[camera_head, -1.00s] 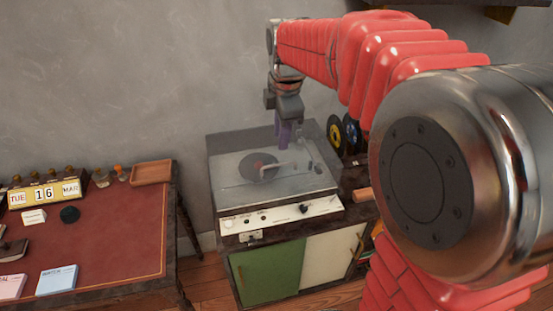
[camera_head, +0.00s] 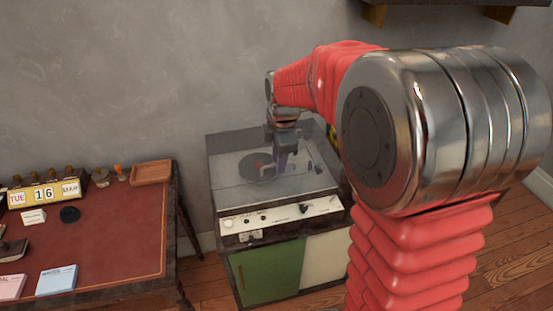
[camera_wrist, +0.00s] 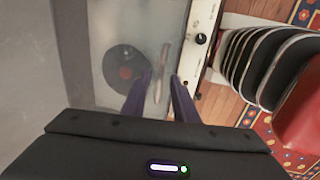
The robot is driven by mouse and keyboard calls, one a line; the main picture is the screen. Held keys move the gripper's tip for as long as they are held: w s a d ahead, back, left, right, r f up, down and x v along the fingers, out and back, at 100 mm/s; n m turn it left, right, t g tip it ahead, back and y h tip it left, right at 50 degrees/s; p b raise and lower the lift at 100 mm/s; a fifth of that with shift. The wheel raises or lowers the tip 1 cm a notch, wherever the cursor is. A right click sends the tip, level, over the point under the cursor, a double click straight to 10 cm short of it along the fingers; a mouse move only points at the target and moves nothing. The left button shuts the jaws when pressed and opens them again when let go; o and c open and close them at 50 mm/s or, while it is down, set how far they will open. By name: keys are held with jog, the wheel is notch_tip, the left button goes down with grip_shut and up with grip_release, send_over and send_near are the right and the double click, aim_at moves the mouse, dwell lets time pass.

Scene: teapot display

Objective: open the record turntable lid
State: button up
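The record turntable stands on a cabinet at the middle of the head view. Its see-through lid (camera_head: 228,192) lies flat over the dark platter (camera_head: 255,166); the platter also shows in the wrist view (camera_wrist: 124,68). The white front panel (camera_head: 280,215) with knobs runs along the near side, and part of it shows in the wrist view (camera_wrist: 204,25). My gripper (camera_head: 282,165) points down over the lid, right of the platter. In the wrist view its two dark purple fingers (camera_wrist: 160,82) are apart with nothing held between them. I cannot tell whether they touch the lid.
A red-topped desk (camera_head: 110,235) with a calendar (camera_head: 43,193) and a wooden tray (camera_head: 152,173) stands left, a gap apart. The wall is close behind.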

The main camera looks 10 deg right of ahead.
jog(key=shift+c, duration=0.6)
grip_shut()
dwell(0.7)
